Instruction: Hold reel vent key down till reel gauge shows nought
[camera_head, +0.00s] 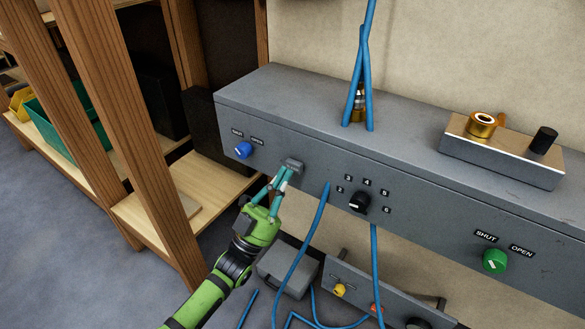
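A small grey key-like block (293,164) sticks out of the front of the long grey panel (430,195). No label on it is readable, so I cannot tell if it is the reel vent key. My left gripper (284,176) comes up from below, with its teal fingers drawn together at the tips. The tips are at the lower edge of the block and seem to touch it. Nothing shows held between them. Whether the block is pressed in cannot be told. No gauge face is readable. My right gripper is not in view.
A blue knob (243,150), a black numbered selector (359,203) and a green knob (495,261) sit on the panel front. Blue hoses (306,245) hang below. A box with a brass fitting (481,124) stands on top. Wooden shelving (145,130) is at left.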

